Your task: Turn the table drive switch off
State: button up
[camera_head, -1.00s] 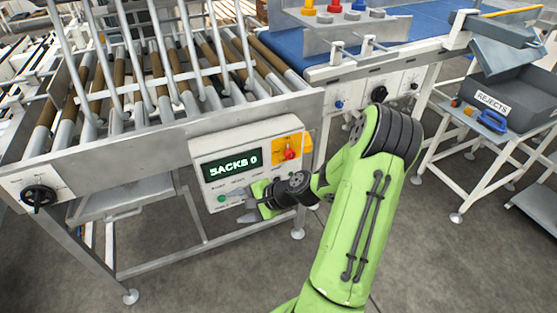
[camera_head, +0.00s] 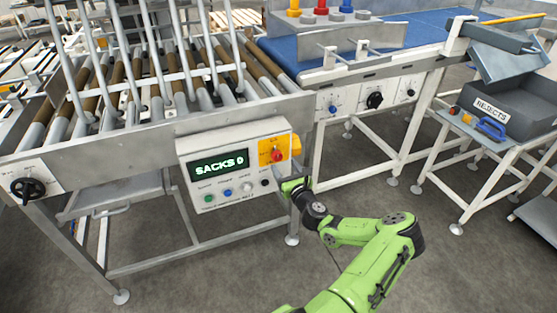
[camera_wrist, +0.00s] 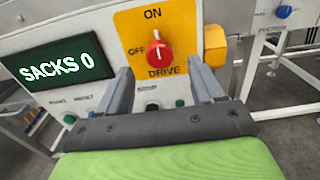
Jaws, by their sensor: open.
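A red rotary knob (camera_wrist: 158,50) sits on a yellow plate (camera_wrist: 180,18) marked ON above, OFF at left and DRIVE below. In the head view the knob (camera_head: 277,156) is at the upper right of the white control panel (camera_head: 187,180). My gripper (camera_wrist: 162,76) is open and empty, its two fingers on either side of the space just below the knob, apart from it. In the head view my gripper (camera_head: 288,184) is at the panel's lower right, its fingertips hard to make out.
The panel has a lit SACKS 0 display (camera_head: 220,165) and a row of small buttons (camera_head: 228,193). A yellow block (camera_wrist: 215,45) juts out right of the knob. A black knob (camera_head: 28,188) is on the roller frame, another (camera_head: 375,100) on the belt frame.

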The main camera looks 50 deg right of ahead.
aim_at(278, 157)
jog(key=x, duration=0.6)
jog(key=shift+b, duration=0.3)
jog(key=c, duration=1.1)
jog(key=shift+o, duration=0.2)
